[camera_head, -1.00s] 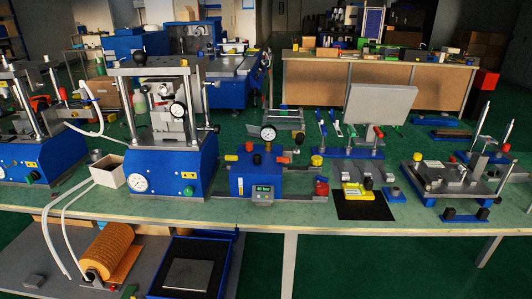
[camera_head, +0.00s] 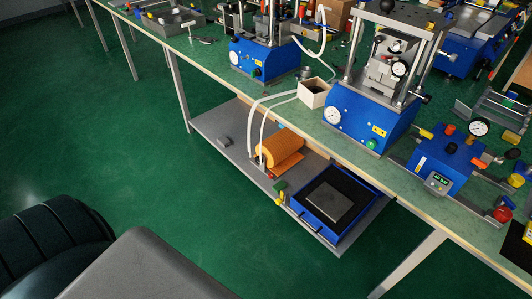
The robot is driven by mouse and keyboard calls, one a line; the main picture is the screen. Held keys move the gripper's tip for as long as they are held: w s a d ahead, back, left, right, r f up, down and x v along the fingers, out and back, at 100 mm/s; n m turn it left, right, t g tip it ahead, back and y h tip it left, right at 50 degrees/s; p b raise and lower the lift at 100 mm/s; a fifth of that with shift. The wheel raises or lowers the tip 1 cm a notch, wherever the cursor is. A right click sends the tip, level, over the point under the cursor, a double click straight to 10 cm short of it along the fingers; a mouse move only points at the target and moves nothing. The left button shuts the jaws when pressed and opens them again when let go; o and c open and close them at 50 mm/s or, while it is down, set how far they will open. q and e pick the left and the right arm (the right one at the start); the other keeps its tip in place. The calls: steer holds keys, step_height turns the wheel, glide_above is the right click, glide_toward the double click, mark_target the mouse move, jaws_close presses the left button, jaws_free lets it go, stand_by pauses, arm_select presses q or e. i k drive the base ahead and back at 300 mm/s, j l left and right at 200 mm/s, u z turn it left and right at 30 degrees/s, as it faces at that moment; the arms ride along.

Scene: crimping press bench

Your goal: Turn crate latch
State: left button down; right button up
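A blue crate (camera_head: 301,209) sits on the lower shelf under the bench, right of centre. It has a dark lining and a grey flat plate (camera_head: 337,199) lying in it. A small green and yellow part (camera_head: 281,190) is beside the crate's left corner. I cannot tell whether this part is the latch or how it is turned. Neither of my grippers shows in this view.
The lower shelf (camera_head: 215,125) also holds an orange ribbed roll (camera_head: 279,147) and a small grey block (camera_head: 224,141). White tubes hang in front of it. Blue presses (camera_head: 365,118) stand on the bench above. Green floor (camera_head: 200,220) in front is clear.

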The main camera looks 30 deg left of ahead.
mark_target(278, 201)
steer(key=u, duration=0.9)
steer(key=i+j, duration=0.1)
steer(key=j+z, duration=0.05)
steer(key=j, duration=0.05)
